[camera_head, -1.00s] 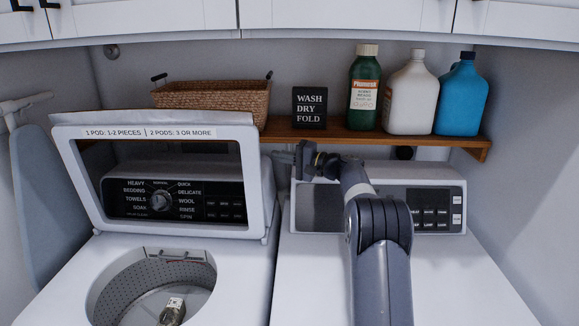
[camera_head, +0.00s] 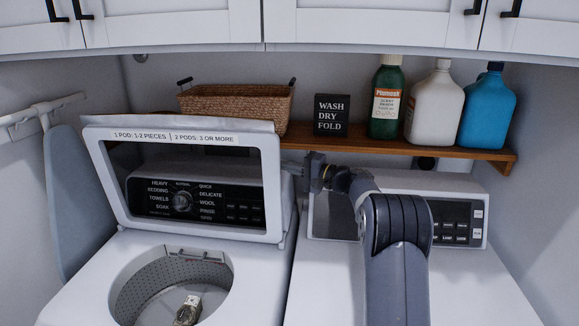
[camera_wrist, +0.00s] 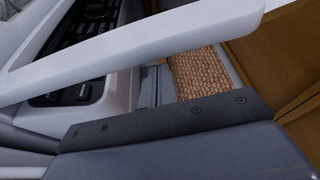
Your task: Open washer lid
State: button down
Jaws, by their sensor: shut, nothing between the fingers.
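The washer lid (camera_head: 275,185) stands raised, tilted up in front of the washer's control panel (camera_head: 185,200), which shows through the lid's window. The washer drum (camera_head: 170,285) is uncovered, with a small object (camera_head: 188,310) inside. My gripper (camera_head: 297,166) is at the lid's right edge, near its upper right corner, partly hidden by my wrist. Its fingers are shut and empty. In the wrist view the lid's pale frame (camera_wrist: 130,55) crosses just beyond my gripper (camera_wrist: 155,90). I cannot tell whether they touch.
The dryer (camera_head: 465,275) stands to the right, under my arm. A wooden shelf (camera_head: 410,148) behind holds a wicker basket (camera_head: 235,105), a black sign (camera_head: 331,115), and green, white and blue bottles. An ironing board (camera_head: 75,205) is at the left wall. White cabinets (camera_head: 355,25) hang above.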

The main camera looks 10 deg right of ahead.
jog(key=shift+n+y, duration=0.3)
jog(key=shift+n, duration=0.5)
jog(key=s+b, duration=0.1)
jog(key=b, duration=0.2)
jog(key=s+a+b, duration=0.1)
jog(key=b, duration=0.2)
jog(key=s+f+b, duration=0.1)
jog(key=s+b, duration=0.1)
jog(key=b, duration=0.2)
jog(key=shift+a, duration=0.2)
jog(key=shift+s+r+b, duration=0.25)
jog(key=shift+b, duration=0.1)
jog(key=b, duration=0.2)
send_near(272, 171)
jog(key=v, duration=0.5)
jog(key=shift+s+d+f, duration=0.15)
jog(key=shift+s+d, duration=0.05)
